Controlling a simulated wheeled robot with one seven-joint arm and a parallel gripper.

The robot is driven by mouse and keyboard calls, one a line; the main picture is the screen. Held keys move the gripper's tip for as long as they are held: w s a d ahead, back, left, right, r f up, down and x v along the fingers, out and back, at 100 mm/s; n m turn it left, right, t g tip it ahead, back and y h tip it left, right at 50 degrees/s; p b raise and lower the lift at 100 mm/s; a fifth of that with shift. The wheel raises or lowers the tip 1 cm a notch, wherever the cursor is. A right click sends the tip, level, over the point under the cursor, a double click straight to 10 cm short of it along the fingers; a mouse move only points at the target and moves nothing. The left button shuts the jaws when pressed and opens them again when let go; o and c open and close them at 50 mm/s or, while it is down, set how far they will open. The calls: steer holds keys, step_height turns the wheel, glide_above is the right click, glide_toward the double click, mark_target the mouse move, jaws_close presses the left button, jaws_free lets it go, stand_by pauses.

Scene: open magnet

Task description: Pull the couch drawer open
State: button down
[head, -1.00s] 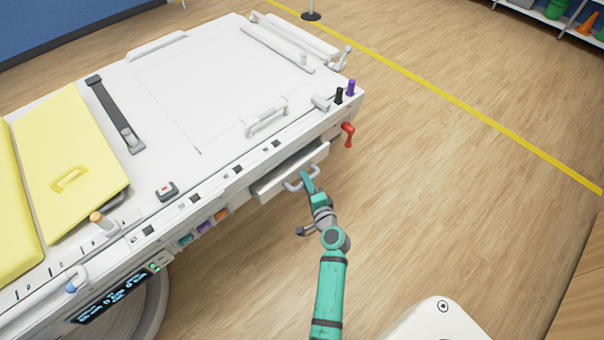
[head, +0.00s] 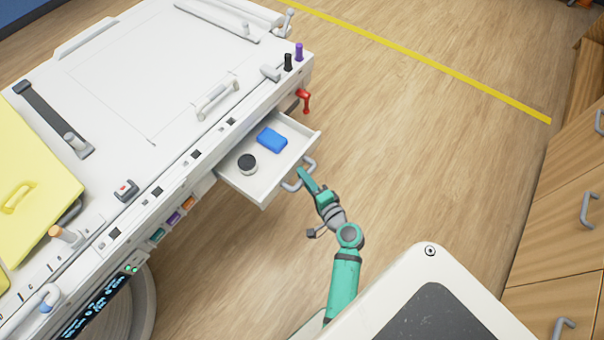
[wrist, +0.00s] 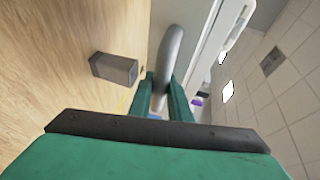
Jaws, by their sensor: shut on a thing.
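The couch drawer (head: 233,184) is a white drawer pulled well out of the side of the white couch (head: 140,90). Inside it lie a blue block (head: 271,140) and a round dark-topped tin (head: 247,163). My green gripper (head: 303,178) is at the grey bar handle (head: 310,168) on the drawer's front. In the wrist view the handle (wrist: 170,52) runs between the two green fingers (wrist: 163,95), which are shut on it. The drawer's inside does not show in the wrist view.
A red lever (head: 303,100) sticks out of the couch near the drawer's far side. Wooden cabinets (head: 560,230) with grey handles stand at the right. The wood floor (head: 420,140) between them is clear.

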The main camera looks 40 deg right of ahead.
steer(key=c, duration=1.6)
jaws_free()
steer(key=shift+c, duration=0.2)
steer(key=shift+s, duration=0.1)
steer(key=v, duration=1)
steer(key=shift+s, duration=0.3)
steer(key=shift+r, duration=0.1)
